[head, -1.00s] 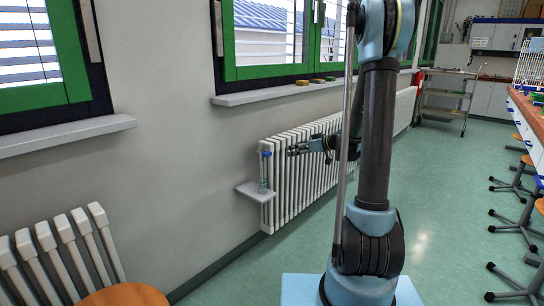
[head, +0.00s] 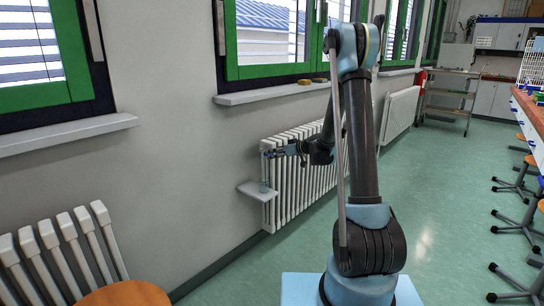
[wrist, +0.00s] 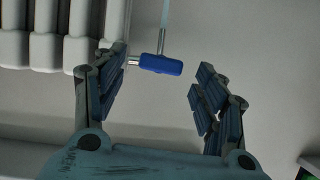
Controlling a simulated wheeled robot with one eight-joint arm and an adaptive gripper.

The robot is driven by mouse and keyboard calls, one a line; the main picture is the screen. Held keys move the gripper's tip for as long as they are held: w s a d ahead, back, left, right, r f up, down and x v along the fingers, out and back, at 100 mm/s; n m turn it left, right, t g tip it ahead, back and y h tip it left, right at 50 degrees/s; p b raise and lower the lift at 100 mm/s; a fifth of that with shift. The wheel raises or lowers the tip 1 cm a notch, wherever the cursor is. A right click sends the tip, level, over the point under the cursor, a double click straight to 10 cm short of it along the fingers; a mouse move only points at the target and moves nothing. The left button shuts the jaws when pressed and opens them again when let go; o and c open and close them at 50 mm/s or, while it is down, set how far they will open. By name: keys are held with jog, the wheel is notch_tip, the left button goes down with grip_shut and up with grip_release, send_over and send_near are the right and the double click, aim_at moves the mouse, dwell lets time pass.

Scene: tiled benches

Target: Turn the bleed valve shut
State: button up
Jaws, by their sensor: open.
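The bleed valve has a blue handle (wrist: 161,64) that shows in the wrist view, at the end of a short metal stem from the white radiator (wrist: 75,25). In the head view, the valve (head: 266,154) is at the radiator's upper left end. My gripper (head: 277,152) is at the valve, its fingers partly hard to make out there. A thin pale tube (wrist: 165,20) meets the handle.
A small white shelf (head: 253,191) sits below the valve and holds a slim clear vessel (head: 263,184). A windowsill (head: 275,93) juts out above the radiator. A stool (head: 125,294) stands at lower left.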

aim_at(272, 154)
jog(key=shift+x, duration=1.25)
jog(key=shift+c, duration=0.2)
jog(key=c, duration=1)
jog(key=shift+d, duration=0.1)
jog(key=m+g+y, duration=0.1)
jog(key=m, duration=0.2)
jog(key=m+g+y, duration=0.1)
jog(key=m+y, duration=0.1)
jog(key=m, duration=0.1)
jog(key=w+m+g+y, duration=0.1)
jog(key=m, duration=0.3)
jog(key=shift+d+f+y, duration=0.4)
jog(key=shift+f+m+y, duration=0.15)
jog(key=shift+m+y, duration=0.55)
jog(key=shift+m, duration=0.7)
jog(key=shift+s, duration=0.1)
